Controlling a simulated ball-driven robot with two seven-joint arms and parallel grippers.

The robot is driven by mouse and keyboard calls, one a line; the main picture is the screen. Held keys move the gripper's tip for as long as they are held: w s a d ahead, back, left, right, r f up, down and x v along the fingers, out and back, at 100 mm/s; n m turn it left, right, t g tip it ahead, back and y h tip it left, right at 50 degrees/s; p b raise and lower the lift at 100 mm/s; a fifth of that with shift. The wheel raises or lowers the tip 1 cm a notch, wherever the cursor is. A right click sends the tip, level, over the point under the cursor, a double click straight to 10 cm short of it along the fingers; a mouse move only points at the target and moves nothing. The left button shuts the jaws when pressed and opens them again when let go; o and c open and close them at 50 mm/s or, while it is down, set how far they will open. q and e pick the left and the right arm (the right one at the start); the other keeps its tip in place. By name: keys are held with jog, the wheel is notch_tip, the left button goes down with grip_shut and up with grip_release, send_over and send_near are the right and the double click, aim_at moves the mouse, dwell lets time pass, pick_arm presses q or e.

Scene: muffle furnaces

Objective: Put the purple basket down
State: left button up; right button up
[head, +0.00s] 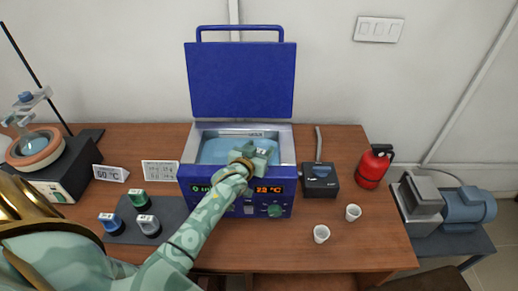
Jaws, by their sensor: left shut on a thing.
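My left gripper (256,156) is over the open water bath (286,150), near the middle of its pale blue water. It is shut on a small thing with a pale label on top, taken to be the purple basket. The gripper hides most of it, and its colour does not show clearly. I cannot tell how deep it sits in the water or whether it touches the bottom. My left forearm crosses the bath's front panel. My right gripper is out of view.
The bath's blue lid (242,80) stands open behind. A dark mat (128,238) holds green (139,200), blue (111,224) and grey (149,226) labelled pieces.

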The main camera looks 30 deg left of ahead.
pick_arm(q)
jog(key=shift+f, duration=0.45)
jog(key=o, duration=1.6)
jog(key=shift+r, duration=0.15)
jog(key=shift+s+d+r+p, duration=0.1)
jog(key=shift+s+r+p, duration=0.35)
jog(key=shift+r, duration=0.2)
jog(key=p+v, duration=0.1)
jog(key=v, duration=0.8)
jog(key=shift+s, duration=0.35)
jog(key=shift+s+d+r, duration=0.1)
jog(key=shift+s+r, duration=0.15)
jog(key=shift+s, duration=0.4)
